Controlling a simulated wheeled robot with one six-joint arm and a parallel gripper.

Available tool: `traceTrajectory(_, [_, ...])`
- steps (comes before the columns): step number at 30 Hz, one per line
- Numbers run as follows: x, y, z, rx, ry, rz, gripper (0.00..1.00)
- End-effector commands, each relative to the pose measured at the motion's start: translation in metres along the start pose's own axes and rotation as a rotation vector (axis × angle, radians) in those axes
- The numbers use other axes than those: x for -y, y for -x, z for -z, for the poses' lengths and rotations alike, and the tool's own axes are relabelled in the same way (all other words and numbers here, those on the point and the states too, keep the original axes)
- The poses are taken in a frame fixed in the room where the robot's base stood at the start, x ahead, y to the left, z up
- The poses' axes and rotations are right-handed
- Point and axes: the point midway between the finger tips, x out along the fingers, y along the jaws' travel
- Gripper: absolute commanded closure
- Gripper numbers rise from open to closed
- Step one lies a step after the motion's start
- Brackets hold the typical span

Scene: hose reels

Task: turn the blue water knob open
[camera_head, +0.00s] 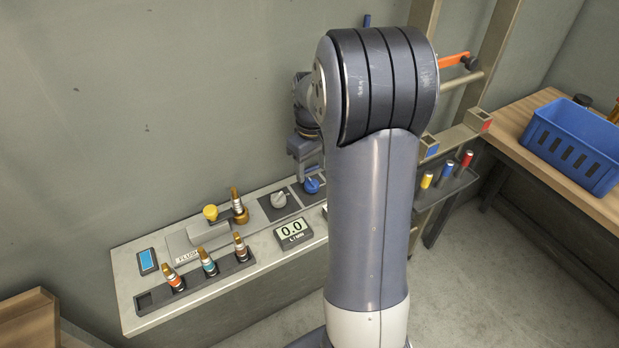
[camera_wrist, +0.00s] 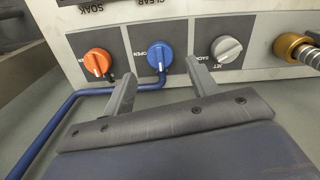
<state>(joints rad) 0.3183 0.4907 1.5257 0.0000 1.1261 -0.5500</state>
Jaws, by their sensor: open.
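The blue water knob (camera_wrist: 158,54) sits on a dark square plate on the light panel in the wrist view. Its white mark points down in that picture, and the word OPEN is printed to its left. In the head view the blue knob (camera_head: 312,186) shows just left of my arm. My gripper (camera_wrist: 160,68) is open, with one finger on each side of the knob in the wrist picture. I cannot tell whether either finger touches it. In the head view my gripper (camera_head: 308,168) is close above the knob, partly hidden by my arm.
An orange knob (camera_wrist: 97,63) and a grey knob (camera_wrist: 226,49) flank the blue one. A blue pipe (camera_wrist: 45,132) runs below it. Several nozzles stand in a dark rack (camera_head: 150,302). A blue basket (camera_head: 572,143) stands at right.

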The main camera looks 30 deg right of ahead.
Motion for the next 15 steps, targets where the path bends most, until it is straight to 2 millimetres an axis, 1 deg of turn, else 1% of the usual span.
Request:
traceTrajectory(1, [0.001, -0.011, -0.001, 0.005, 0.0, 0.003, 0.44])
traceTrajectory(6, [0.0, -0.035, 0.0, 0.002, 0.0, 0.001, 0.44])
traceTrajectory(10, [0.0, -0.046, 0.0, 0.001, 0.0, 0.0, 0.44])
traceTrajectory(15, [0.0, -0.05, 0.0, -0.001, 0.0, 0.0, 0.44])
